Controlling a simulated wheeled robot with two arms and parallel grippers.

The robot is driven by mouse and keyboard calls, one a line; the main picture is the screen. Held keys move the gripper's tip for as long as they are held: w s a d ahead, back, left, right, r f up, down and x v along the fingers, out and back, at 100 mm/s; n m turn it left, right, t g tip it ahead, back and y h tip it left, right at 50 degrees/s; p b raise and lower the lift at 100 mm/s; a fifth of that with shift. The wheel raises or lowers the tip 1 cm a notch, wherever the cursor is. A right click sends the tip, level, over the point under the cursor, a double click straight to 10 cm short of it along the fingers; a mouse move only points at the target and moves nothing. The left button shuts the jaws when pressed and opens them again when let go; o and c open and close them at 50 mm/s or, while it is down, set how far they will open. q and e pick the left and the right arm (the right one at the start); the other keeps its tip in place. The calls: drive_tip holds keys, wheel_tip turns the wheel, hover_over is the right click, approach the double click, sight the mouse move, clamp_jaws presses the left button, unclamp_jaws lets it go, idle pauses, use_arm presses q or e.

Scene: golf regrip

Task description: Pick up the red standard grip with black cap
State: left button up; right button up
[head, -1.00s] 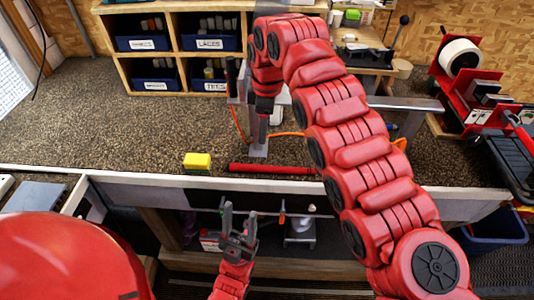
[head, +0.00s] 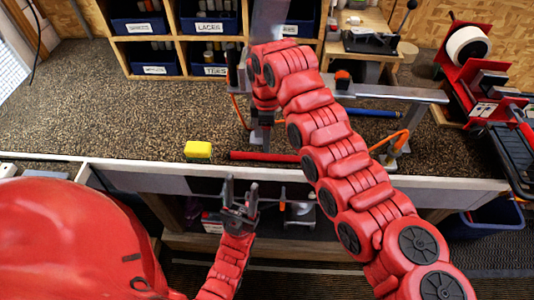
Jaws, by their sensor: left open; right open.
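A red grip (head: 263,156) lies along the front edge of the bench, running left to right. Its right end is hidden behind my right arm, and I cannot make out a black cap. My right gripper (head: 262,140) points down just behind the grip, mostly covered by my arm. It is open; I cannot tell whether it touches the grip. My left gripper (head: 240,192) is open and empty, with fingers pointing up, in front of the bench and below the grip.
A blue rod (head: 375,113) and a grey bar (head: 395,92) are to the right, with an orange hose (head: 388,141). Labelled cubbies (head: 180,55) stand behind. The bench top (head: 110,110) on the left is clear.

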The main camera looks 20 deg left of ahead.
sight(267, 155)
wheel_tip(267, 155, down, 3)
drive_tip(key=shift+r+p, duration=0.2)
drive_tip(key=shift+p, duration=0.2)
drive_tip(key=shift+f+p, duration=0.35)
drive_tip(key=shift+p, duration=0.15)
wheel_tip(267, 155, down, 4)
drive_tip(key=shift+s+r+p, duration=0.1)
drive_tip(key=shift+s+p, duration=0.05)
drive_tip(key=shift+p, duration=1.05)
drive_tip(key=shift+f, duration=0.35)
clamp_jaws()
